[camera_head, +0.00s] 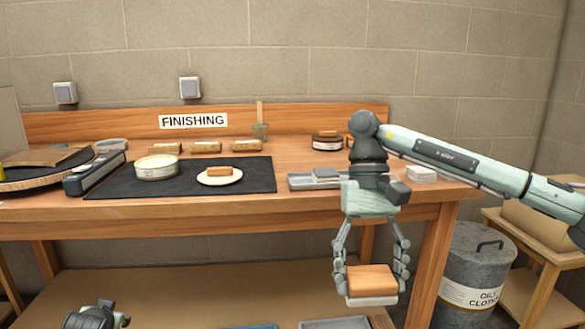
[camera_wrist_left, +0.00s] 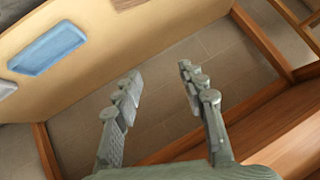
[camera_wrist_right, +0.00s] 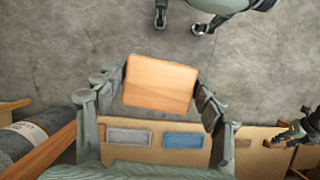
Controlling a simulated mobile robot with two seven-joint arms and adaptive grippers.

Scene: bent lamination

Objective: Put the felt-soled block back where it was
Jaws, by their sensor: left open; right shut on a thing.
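The felt-soled block (camera_head: 372,279) has a wooden top and a pale layer underneath. My right gripper (camera_head: 371,284) is shut on it, with fingers at its left and right sides. It hangs level in front of the bench, below the bench top. In the right wrist view, the block (camera_wrist_right: 160,83) sits between the fingers, its wooden face toward the camera; its sole is hidden there. My left gripper is open and empty in the left wrist view (camera_wrist_left: 158,80). Only part of the left arm's end shows at the bottom left of the head view.
A blue tray (camera_wrist_right: 183,140) and a grey tray (camera_wrist_right: 129,137) lie on the lower shelf. An oily-cloths bin (camera_head: 470,255) stands at right.

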